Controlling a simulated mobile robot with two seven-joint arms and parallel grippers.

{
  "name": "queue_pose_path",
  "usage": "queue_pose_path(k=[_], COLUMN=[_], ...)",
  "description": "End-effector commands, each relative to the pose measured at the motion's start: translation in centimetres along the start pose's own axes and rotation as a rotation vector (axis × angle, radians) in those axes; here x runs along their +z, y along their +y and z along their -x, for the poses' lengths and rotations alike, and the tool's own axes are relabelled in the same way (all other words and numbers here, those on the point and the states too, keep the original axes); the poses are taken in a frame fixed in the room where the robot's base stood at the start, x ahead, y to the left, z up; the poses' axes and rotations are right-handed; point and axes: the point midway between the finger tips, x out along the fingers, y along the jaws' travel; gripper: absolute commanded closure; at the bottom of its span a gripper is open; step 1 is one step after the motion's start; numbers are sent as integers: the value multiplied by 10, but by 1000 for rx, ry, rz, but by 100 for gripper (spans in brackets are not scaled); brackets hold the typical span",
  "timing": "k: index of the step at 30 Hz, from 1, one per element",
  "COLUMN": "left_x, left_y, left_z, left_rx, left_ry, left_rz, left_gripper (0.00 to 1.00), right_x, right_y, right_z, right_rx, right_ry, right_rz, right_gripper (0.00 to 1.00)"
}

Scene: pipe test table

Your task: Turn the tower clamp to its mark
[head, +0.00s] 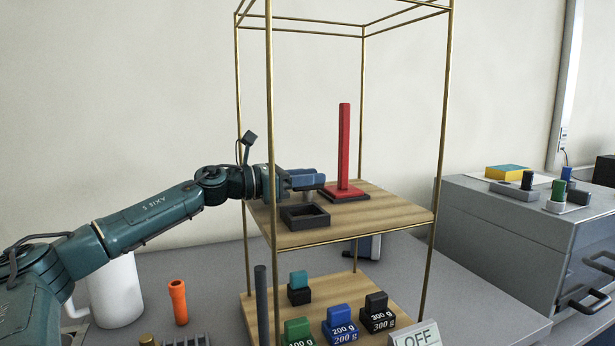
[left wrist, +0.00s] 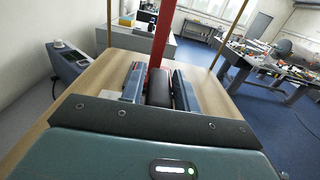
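A red upright tower (head: 344,146) on a flat red base with a dark plate under it stands on the wooden upper shelf of a brass frame. My left gripper (head: 310,181) reaches in from the left, low and level, with its fingertips close beside the tower base. In the left wrist view the red tower (left wrist: 160,40) rises just beyond the fingers (left wrist: 158,90). A dark rounded piece (left wrist: 158,92) lies between the two blue fingers; I cannot tell if they press on it. No mark is readable. My right gripper is out of view.
A dark open square tray (head: 305,225) sits on the shelf in front of my gripper. A brass post (head: 271,130) stands before my wrist. Labelled weights (head: 340,322) stand on the lower shelf. A white mug (head: 115,290) and orange tube (head: 178,302) are left. A grey machine (head: 510,230) is right.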

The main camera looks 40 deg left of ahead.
Motion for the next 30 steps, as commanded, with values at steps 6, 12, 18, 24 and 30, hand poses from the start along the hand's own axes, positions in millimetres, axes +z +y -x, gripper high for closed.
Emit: queue_pose_path(k=[6,12,18,24,30], left_x=[0,0,1,2,5], left_y=[0,0,0,1,1], left_z=[0,0,0,0,-1], left_rx=[0,-1,-31,-132,-272], left_ry=[0,0,-2,-5,-7], left_rz=[0,0,2,3,5], left_gripper=[87,99,99,99,99], right_x=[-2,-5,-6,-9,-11], right_y=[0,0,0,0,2], right_z=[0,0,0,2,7], right_rx=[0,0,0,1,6], right_ry=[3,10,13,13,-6], right_rz=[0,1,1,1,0], right_gripper=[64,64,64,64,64])
